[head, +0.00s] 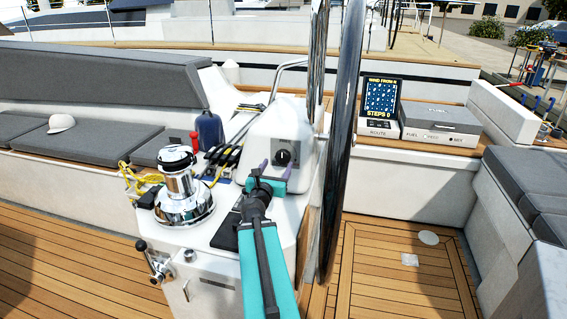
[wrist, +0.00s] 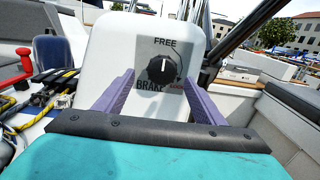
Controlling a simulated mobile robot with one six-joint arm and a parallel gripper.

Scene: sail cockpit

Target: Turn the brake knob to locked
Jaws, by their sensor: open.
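The brake knob (head: 283,157) is a round black knob on a dark plate on the white pedestal. In the wrist view the knob (wrist: 163,69) has a white pointer mark at its top, towards the word FREE. BRAKE is printed at its lower left, and a small red word, too small to read surely, is at its lower right. My gripper (head: 277,168) is in front of the pedestal, open and empty. In the wrist view its purple fingers (wrist: 160,77) stand left and right of the knob; I cannot tell whether they touch anything.
A large steering wheel (head: 342,130) stands close to the right of the pedestal. A chrome winch (head: 182,188) and rope clutches (head: 222,158) with yellow lines are to the left. A display (head: 380,98) and a grey-lidded box (head: 440,118) sit on the right bench. The teak floor (head: 385,265) is mostly clear.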

